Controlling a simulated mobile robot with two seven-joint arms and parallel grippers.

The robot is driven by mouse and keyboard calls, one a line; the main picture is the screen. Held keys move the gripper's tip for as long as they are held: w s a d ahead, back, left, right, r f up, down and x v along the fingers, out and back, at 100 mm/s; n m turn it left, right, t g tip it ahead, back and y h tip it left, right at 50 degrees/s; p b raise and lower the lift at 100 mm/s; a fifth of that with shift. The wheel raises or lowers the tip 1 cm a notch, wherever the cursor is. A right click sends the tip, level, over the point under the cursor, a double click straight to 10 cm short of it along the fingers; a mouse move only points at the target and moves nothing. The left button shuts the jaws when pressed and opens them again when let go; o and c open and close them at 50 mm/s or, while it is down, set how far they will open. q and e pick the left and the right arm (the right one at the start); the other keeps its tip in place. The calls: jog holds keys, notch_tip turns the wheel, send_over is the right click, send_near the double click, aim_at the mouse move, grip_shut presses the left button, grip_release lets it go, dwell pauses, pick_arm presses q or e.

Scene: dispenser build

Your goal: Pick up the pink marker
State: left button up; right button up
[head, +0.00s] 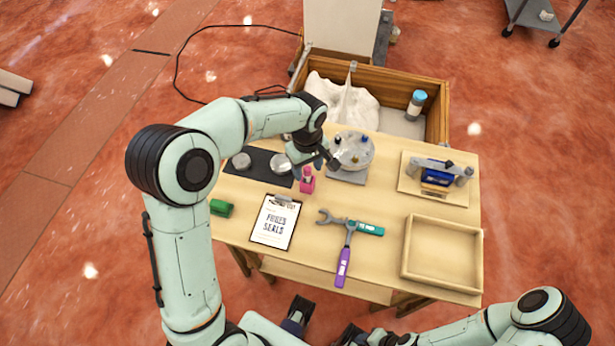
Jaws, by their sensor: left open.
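The pink marker (307,183) is a short, chunky pink piece that appears to stand upright on the wooden table, behind the clipboard. My left gripper (316,168) is open, pointing down just above and behind the pink marker, with its fingers close to the marker's top. I cannot tell whether they touch it. My right arm runs along the bottom edge of the head view. Its gripper end is too dark and cut off to read.
A round grey turntable (353,150) stands right of the gripper. An empty wooden tray (442,252) and a blue fixture (437,178) are on the right.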

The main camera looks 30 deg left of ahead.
pick_arm(q)
jog(key=shift+f, duration=0.8)
grip_shut()
jog(key=shift+r, duration=0.15)
notch_tip(320, 180, up, 20)
jog(key=p, duration=0.2)
jog(key=shift+p, duration=0.4)
jog(key=shift+w, duration=0.1)
